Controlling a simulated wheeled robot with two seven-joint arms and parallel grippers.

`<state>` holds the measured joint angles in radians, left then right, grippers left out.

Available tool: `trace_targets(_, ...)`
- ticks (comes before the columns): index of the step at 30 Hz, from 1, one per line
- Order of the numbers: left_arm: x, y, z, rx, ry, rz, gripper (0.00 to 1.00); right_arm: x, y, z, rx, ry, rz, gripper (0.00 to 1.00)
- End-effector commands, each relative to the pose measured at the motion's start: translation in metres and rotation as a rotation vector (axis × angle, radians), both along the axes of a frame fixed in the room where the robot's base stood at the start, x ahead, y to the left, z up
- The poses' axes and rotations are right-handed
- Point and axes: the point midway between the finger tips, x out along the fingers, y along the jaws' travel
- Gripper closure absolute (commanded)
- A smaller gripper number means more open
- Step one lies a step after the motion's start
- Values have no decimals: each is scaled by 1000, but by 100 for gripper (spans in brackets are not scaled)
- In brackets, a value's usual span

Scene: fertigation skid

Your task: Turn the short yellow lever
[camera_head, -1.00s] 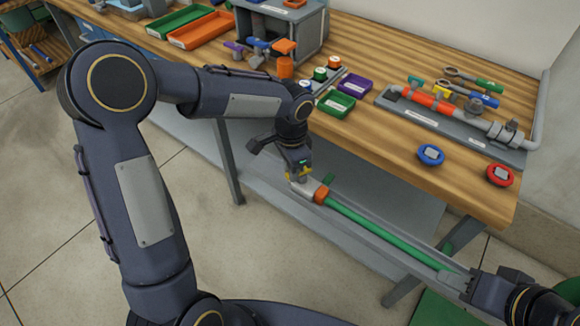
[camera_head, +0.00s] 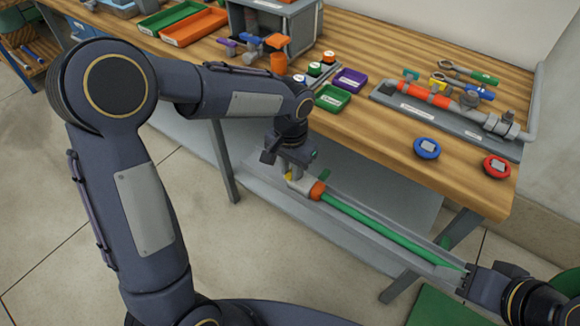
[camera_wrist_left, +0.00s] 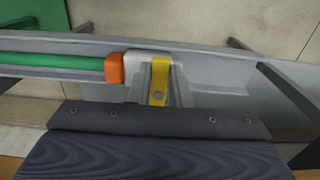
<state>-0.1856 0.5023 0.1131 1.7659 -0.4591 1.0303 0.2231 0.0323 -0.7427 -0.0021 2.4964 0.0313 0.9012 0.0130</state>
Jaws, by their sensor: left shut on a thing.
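The short yellow lever (camera_wrist_left: 159,78) sits on the light grey valve body (camera_wrist_left: 140,64) at the end of a green pipe (camera_wrist_left: 50,62) with an orange collar (camera_wrist_left: 115,68). In the left wrist view the lever lies across the pipe's line. In the head view only a little of the lever (camera_head: 289,178) shows below my left gripper (camera_head: 290,174). That gripper points down at the lever and is shut on it; its fingertips are partly hidden. My right gripper (camera_head: 470,280) is at the lower right by the far end of the pipe; its jaws are unclear.
The pipe lies along a grey rail below the wooden bench (camera_head: 400,165). The bench edge is close to my left wrist.

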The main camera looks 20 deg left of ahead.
Motion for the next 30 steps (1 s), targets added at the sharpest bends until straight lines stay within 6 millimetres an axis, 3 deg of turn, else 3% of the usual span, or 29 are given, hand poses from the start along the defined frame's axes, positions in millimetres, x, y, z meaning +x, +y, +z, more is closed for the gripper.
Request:
trace_targets(9,1,0,0,-2,-3,4,100,0,0,0,0,0,0,62)
trace_targets(10,1,0,0,-2,-3,4,78,0,0,0,0,0,0,62)
trace_targets(14,1,0,0,-2,-3,3,61,0,0,0,0,0,0,62)
trace_targets(23,0,0,2,-1,-2,2,60,0,0,0,0,0,0,62)
trace_targets(30,1,-1,35,-2,-7,1,60,0,0,7,0,0,0,62)
